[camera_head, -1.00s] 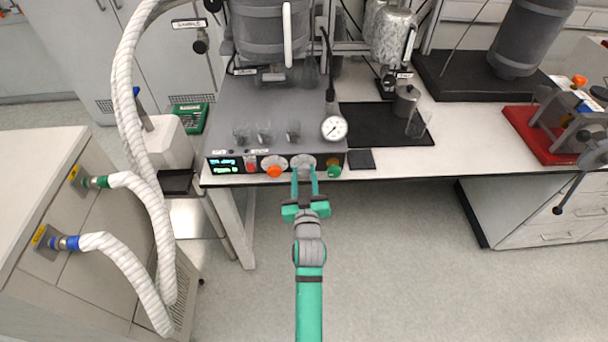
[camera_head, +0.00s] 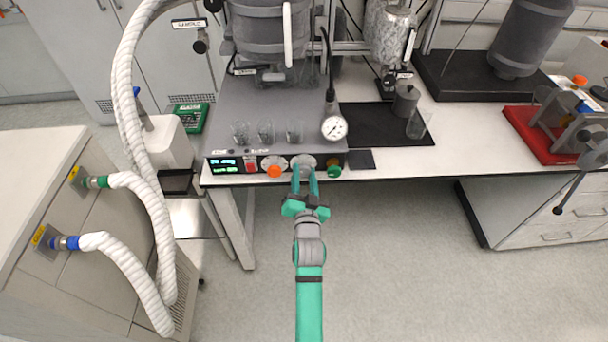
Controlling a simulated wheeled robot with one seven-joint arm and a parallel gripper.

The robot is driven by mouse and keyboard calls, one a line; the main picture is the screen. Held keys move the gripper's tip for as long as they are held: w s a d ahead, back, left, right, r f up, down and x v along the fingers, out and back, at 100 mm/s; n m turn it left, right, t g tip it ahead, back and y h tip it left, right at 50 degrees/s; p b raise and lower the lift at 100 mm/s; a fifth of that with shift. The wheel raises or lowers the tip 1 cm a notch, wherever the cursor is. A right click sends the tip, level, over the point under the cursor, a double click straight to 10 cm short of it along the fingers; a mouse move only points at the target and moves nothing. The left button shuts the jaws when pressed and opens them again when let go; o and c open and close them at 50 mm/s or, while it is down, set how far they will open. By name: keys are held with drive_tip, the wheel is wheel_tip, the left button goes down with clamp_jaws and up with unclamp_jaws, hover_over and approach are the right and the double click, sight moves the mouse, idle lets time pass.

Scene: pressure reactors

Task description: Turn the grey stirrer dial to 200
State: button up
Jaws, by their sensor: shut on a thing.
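The grey stirrer dial (camera_head: 304,164) is on the front panel of the dark grey control unit (camera_head: 281,108), between the orange dial (camera_head: 275,170) and the green knob (camera_head: 334,172). My gripper (camera_head: 304,176) reaches up from below, its two green fingers on either side of the grey dial. It is shut on this dial, whose lower part is partly hidden by the fingers. The gripper's body is tilted a little. The dial's scale marks are too small to read. The lit display (camera_head: 224,166) at the panel's left shows digits that I cannot read clearly.
The orange dial and the green knob sit close on both sides of my fingers. A red switch (camera_head: 251,164) is farther left. A pressure gauge (camera_head: 334,128) and several small glass vessels (camera_head: 265,132) stand on the unit. The floor in front is clear.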

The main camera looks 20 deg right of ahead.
drive_tip(key=shift+m, duration=2.3)
drive_tip(key=o, duration=1.1)
drive_tip(key=shift+c, duration=0.2)
drive_tip(key=shift+s, duration=0.15)
drive_tip(key=v, duration=1)
drive_tip(key=shift+s+a, duration=0.15)
drive_tip(key=shift+s, duration=0.15)
